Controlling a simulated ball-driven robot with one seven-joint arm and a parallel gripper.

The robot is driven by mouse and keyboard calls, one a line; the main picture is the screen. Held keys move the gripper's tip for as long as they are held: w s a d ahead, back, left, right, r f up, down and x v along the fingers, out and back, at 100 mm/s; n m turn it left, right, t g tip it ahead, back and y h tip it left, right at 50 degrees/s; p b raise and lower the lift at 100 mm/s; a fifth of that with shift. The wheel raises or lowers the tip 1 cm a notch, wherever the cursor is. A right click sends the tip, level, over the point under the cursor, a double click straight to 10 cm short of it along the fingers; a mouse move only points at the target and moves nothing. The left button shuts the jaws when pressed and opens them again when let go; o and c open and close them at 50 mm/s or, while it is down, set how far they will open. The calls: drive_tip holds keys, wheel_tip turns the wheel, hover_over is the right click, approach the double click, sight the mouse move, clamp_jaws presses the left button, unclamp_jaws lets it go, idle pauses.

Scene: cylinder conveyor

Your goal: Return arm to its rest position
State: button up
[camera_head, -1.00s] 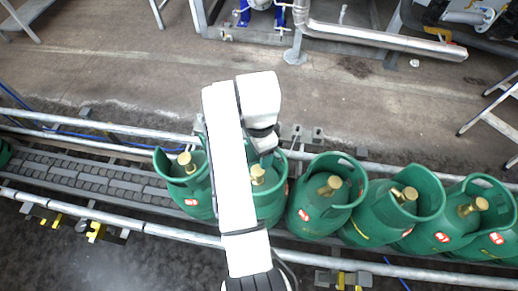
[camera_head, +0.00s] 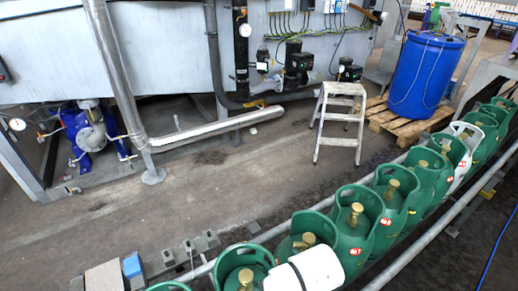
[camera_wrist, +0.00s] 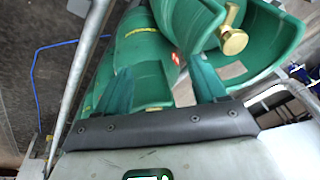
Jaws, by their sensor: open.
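My gripper (camera_wrist: 160,80) shows in the wrist view with its two teal fingers apart. Green gas cylinders lie close beyond the fingers; one with a brass valve (camera_wrist: 233,40) is at upper right. I cannot tell whether the fingers touch a cylinder. In the head view a white part of my arm (camera_head: 308,270) shows at the bottom, over the row of cylinders. My gripper itself is hidden there. A green cylinder (camera_head: 355,225) stands just right of the arm, and another (camera_head: 243,268) just left of it.
Several green cylinders and one white cylinder (camera_head: 462,145) stand along the conveyor, beside its metal rail (camera_head: 440,215). A step stool (camera_head: 338,120), a blue barrel (camera_head: 425,75) on a wooden pallet (camera_head: 400,125), and pipework stand behind.

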drive_tip(key=s+d+r+n+t, duration=0.1)
drive_tip(key=s+d+r, duration=0.1)
drive_tip(key=s+d, duration=0.55)
drive_tip(key=s+d+r+n+t, duration=0.15)
drive_tip(key=s+d, duration=0.35)
drive_tip(key=d, duration=0.5)
drive_tip(key=s+d+f+g+h, duration=0.1)
drive_tip(key=s+f+g, duration=0.3)
drive_tip(key=s, duration=0.6)
drive_tip(key=shift+s+d+f+m, duration=0.25)
drive_tip(key=shift+s+f+m, duration=0.2)
drive_tip(key=shift+f, duration=0.15)
